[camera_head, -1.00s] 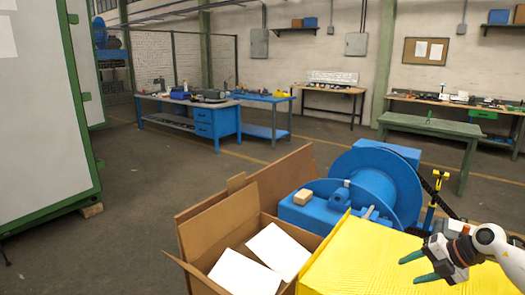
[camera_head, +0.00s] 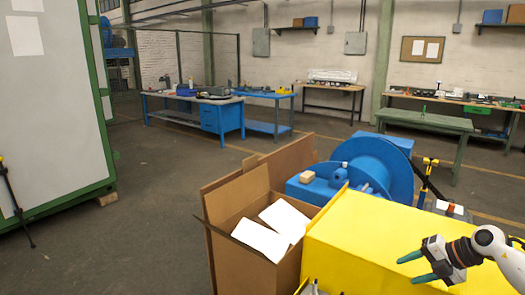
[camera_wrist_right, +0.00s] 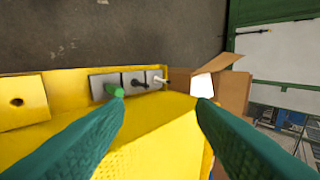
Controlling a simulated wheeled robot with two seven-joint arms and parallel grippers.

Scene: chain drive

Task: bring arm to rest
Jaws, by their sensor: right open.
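My right gripper (camera_head: 416,268) is at the lower right of the head view, in front of the yellow cabinet (camera_head: 370,235). Its two green fingers are apart with nothing between them. The right wrist view shows the same open fingers (camera_wrist_right: 160,105) with the yellow surface (camera_wrist_right: 165,140) below and between them. I cannot tell the exact height above it. My left gripper is in neither view.
An open cardboard box (camera_head: 240,208) with white sheets (camera_head: 262,238) stands left of the yellow cabinet. A blue machine with a large wheel (camera_head: 388,165) is behind it. Blue workbenches (camera_head: 222,120) stand farther back.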

